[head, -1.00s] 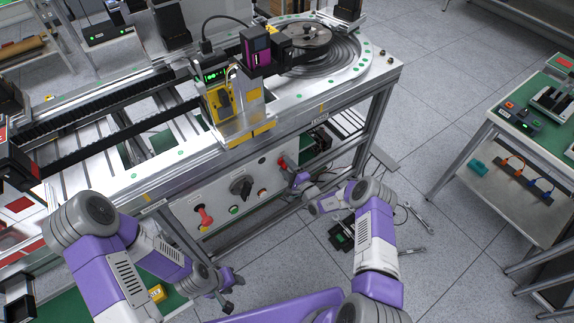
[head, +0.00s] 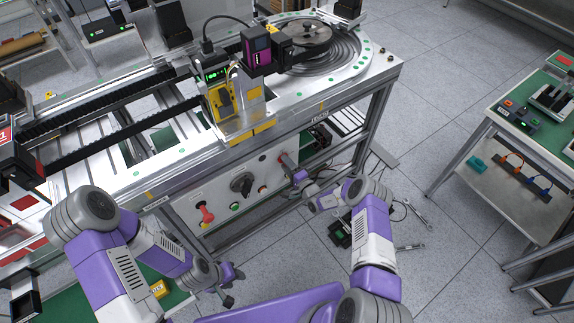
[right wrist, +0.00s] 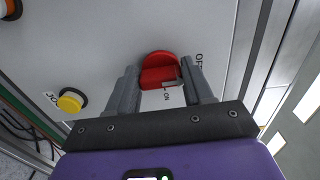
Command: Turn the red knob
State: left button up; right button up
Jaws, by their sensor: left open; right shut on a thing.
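The red knob (right wrist: 158,68) sits on the grey control panel (right wrist: 100,40), between ON and OFF lettering in the right wrist view. My right gripper (right wrist: 163,88) is shut on it, one finger on each side. In the head view my right gripper (head: 292,168) is at the right end of the panel and hides most of the knob. My left gripper (head: 234,284) is open and empty, low in front of the bench and apart from the panel.
A bench leg (head: 374,125) stands right of the panel. Wrenches (head: 417,214) lie on the floor, with open floor beyond.

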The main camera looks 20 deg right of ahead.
jog(key=o, duration=1)
jog(key=shift+o, duration=0.2)
jog(key=shift+s+d, duration=0.1)
jog(key=p+v, duration=0.2)
jog(key=v, duration=0.5)
jog(key=shift+s, duration=0.2)
